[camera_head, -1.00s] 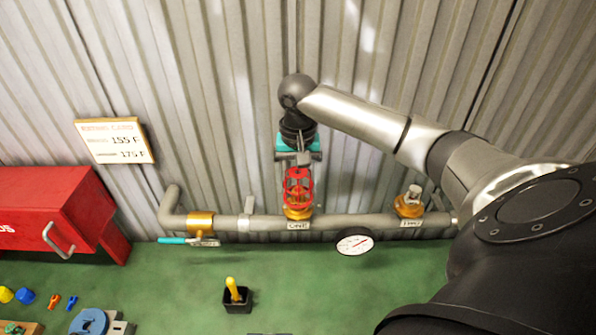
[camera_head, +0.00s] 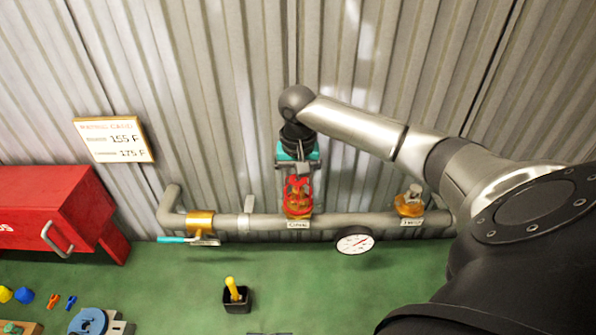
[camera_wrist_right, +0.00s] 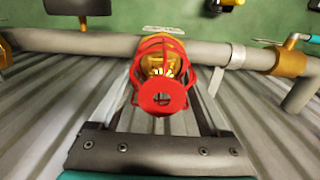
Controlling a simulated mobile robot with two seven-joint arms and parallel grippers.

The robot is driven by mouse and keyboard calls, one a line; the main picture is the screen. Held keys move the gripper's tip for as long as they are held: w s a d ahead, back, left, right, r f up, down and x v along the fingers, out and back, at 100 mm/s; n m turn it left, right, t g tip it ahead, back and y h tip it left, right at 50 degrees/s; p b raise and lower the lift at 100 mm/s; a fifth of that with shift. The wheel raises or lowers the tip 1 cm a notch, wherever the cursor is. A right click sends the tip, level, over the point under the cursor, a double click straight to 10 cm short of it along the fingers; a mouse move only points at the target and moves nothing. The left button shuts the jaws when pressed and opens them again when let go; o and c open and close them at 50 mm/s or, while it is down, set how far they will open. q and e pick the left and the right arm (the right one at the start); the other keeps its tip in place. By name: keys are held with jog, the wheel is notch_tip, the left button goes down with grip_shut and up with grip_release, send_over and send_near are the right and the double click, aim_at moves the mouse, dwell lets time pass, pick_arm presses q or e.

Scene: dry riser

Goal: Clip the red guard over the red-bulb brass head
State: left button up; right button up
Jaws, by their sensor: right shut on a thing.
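The red guard (camera_head: 298,187) is a wire cage around the left brass head (camera_head: 297,210) on the grey pipe, at the tag that seems to read ONE. In the right wrist view the guard (camera_wrist_right: 162,95) surrounds the brass head (camera_wrist_right: 162,66), whose bulb is hidden behind the guard's round end. My right gripper (camera_head: 298,168) comes down from above and is shut on the guard. A second brass head (camera_head: 409,204) stands bare on the pipe to the right. My left gripper is not in view.
The grey pipe (camera_head: 340,221) runs along the corrugated wall, with a valve with a teal handle (camera_head: 188,240) and a round gauge (camera_head: 354,241). A rating card (camera_head: 114,140), a red cabinet (camera_head: 60,215) and a black holder (camera_head: 237,299) are to the left.

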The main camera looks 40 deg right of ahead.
jog(key=shift+f, duration=0.35)
jog(key=o, duration=1.2)
jog(key=shift+r, duration=0.1)
notch_tip(320, 180, up, 15)
